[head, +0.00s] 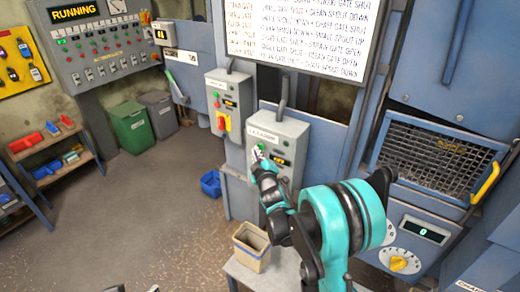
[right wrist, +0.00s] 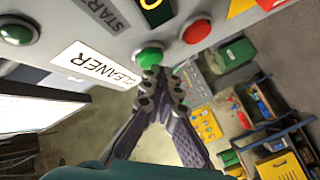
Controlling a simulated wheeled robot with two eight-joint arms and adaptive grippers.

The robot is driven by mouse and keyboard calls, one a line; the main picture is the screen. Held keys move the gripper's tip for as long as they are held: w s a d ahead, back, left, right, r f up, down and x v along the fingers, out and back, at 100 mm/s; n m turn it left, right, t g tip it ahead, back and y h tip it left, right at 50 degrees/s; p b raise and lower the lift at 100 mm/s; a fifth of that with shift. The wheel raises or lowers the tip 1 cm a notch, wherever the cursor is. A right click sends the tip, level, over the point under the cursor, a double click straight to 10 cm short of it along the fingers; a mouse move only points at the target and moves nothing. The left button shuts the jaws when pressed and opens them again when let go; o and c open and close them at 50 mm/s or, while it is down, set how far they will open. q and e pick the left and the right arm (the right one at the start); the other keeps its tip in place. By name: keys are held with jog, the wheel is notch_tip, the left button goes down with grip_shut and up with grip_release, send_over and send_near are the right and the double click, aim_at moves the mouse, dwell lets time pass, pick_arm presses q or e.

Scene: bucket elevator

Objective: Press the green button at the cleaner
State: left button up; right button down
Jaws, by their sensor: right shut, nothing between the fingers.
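The cleaner box (head: 288,132) is a grey control box on a blue post, below the large white sign in the head view. Its CLEANER label (right wrist: 97,65) shows large in the right wrist view. The green button (right wrist: 150,56) sits beside the label, with a red button (right wrist: 197,31) to its right. My right gripper (head: 257,154) is shut and empty, with its fingertips at the box face. In the right wrist view the fingertips (right wrist: 160,74) are right at the green button's edge. I cannot tell whether they touch it.
A second grey box (head: 229,104) with a red-and-yellow switch stands to the left. A beige bin (head: 251,246) stands on a low ledge below the cleaner box. A mesh guard (head: 430,165) and a yellow dial (head: 399,263) are at the right. The floor at left is open.

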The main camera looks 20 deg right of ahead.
jog(key=shift+w+d, duration=0.3)
jog(key=shift+d, duration=0.15)
dwell(0.7)
jog(key=shift+s+a+b, duration=0.35)
jog(key=shift+s+a, duration=0.2)
jog(key=shift+a, duration=0.2)
jog(key=s+a, duration=0.1)
jog(key=a, duration=0.1)
jog(key=s+a, duration=0.2)
jog(key=shift+b, duration=0.35)
dwell(0.8)
